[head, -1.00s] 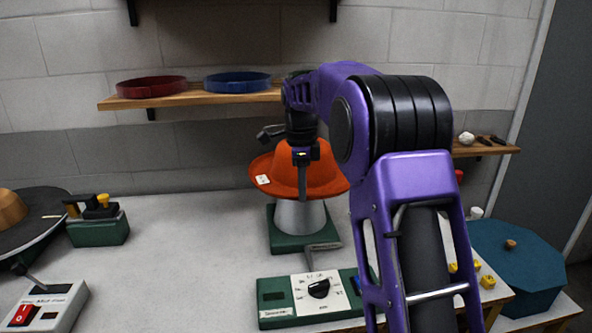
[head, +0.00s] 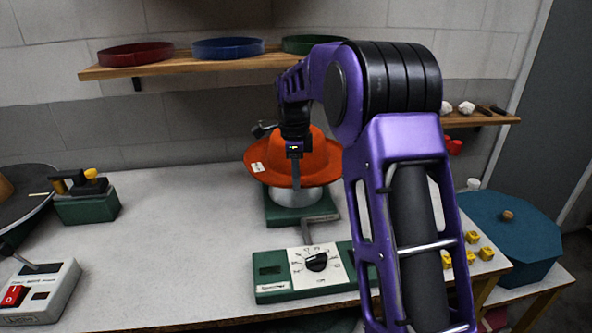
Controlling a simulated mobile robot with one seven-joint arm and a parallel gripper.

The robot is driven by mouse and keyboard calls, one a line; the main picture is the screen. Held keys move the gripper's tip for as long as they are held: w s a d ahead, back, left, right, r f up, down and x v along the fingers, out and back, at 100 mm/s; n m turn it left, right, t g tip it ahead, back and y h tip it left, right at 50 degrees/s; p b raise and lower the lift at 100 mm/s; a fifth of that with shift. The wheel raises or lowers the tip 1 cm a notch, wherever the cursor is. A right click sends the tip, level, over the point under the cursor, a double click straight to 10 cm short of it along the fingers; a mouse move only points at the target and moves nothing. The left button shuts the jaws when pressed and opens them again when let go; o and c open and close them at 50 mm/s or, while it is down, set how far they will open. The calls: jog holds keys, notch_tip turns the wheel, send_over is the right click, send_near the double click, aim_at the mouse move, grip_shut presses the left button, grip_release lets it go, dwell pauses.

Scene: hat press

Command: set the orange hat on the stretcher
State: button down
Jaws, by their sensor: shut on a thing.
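The orange hat (head: 318,163) is crown up with a white tag on its brim. It sits over the pale grey top of the stretcher (head: 298,197), which stands on a green base; the hat hides most of that top. My gripper (head: 296,170) points down at the near side of the hat, with one finger showing in front of the crown. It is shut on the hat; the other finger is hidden. The brim looks slightly tilted.
A green box with a dial (head: 317,262) lies in front of the stretcher. A switch box (head: 38,292) and a green block with a yellow knob (head: 86,206) are at left. A teal lidded pot (head: 508,245) is at right. The table's left middle is clear.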

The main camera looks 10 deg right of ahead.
notch_tip(320, 180, down, 6)
jog(key=b, duration=0.3)
jog(key=shift+f, duration=0.85)
dwell(0.5)
jog(key=c, duration=0.8)
grip_release()
jog(key=shift+c, duration=0.2)
